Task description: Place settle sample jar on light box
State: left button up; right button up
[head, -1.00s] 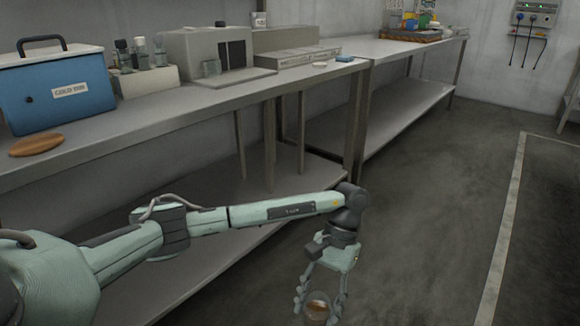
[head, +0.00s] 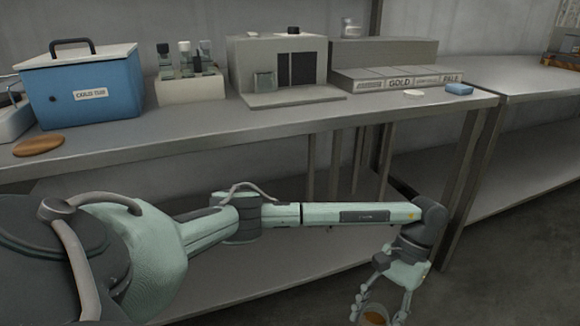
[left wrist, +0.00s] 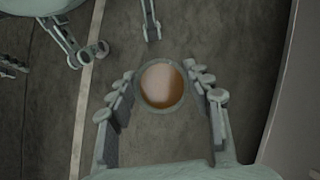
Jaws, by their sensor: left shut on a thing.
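My left gripper (head: 382,306) is low in front of the bench, below the worktop and near the bottom edge of the head view. It is shut on the sample jar (head: 376,318), a small round jar with brown-orange content, partly cut off by the frame. The left wrist view looks onto the jar (left wrist: 162,85) between the fingers. On the bench are a grey box with a dark panel (head: 297,68) and a low pale unit labelled GOLD and PALE (head: 400,80); I cannot tell which is the light box.
A blue cooler box (head: 85,95), a rack of bottles (head: 190,88), a brown round disc (head: 38,146), a white disc (head: 413,93) and a blue block (head: 459,89) are on the bench (head: 300,122). The worktop's front strip is mostly clear.

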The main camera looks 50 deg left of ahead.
aim_at(313, 93)
jog(key=i+l+u, duration=0.2)
jog(key=u, duration=0.2)
jog(key=i+l+u, duration=0.6)
jog(key=l+u, duration=0.25)
jog(key=i+l+u, duration=0.15)
jog(key=l+u, duration=0.25)
